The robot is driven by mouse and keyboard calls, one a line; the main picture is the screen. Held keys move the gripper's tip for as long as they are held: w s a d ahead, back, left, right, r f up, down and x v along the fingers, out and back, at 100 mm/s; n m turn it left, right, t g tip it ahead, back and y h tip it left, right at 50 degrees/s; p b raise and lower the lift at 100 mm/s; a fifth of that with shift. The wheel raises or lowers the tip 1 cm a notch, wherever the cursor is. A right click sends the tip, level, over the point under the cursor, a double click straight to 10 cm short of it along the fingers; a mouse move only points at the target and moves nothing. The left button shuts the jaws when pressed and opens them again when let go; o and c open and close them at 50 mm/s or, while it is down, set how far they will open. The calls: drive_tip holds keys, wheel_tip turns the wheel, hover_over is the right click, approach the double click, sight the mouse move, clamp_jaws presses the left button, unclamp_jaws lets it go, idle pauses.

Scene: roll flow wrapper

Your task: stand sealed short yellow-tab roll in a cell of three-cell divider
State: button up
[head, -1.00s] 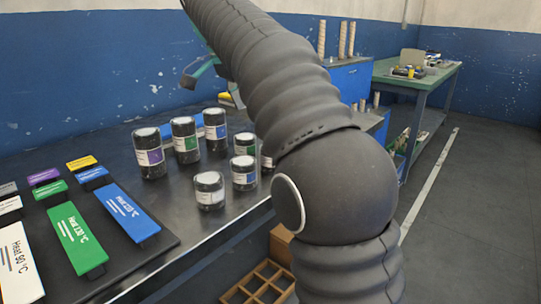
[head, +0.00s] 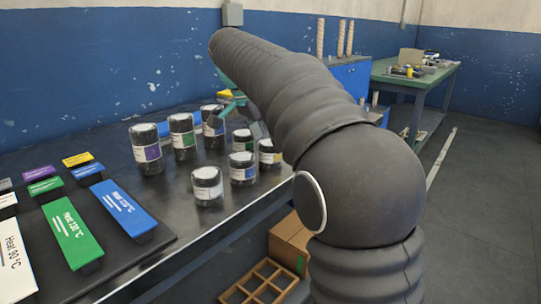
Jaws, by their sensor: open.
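The short roll with a yellow tab (head: 269,158) stands on the dark bench at the right end of a group of dark wrapped rolls, partly hidden by my arm. My gripper (head: 232,100), with teal fingers, is open and empty above the back of the group, close over the tall rolls and up and left of the yellow-tab roll. Part of it is hidden behind my arm. I cannot make out a three-cell divider for certain; a wooden grid with several cells (head: 250,296) lies low beside the bench.
Tall rolls with purple (head: 146,150) and green (head: 183,137) tabs and short rolls with blue (head: 243,168) and white (head: 207,187) labels crowd the bench. Coloured heat plates (head: 72,235) lie at left. A cardboard box (head: 290,242) stands beside the bench. A green table (head: 415,80) is behind.

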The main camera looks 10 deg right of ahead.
drive_tip(key=shift+x, duration=1.2)
drive_tip(key=c, duration=1.4)
drive_tip(key=shift+c, duration=0.2)
drive_tip(key=shift+r, duration=0.15)
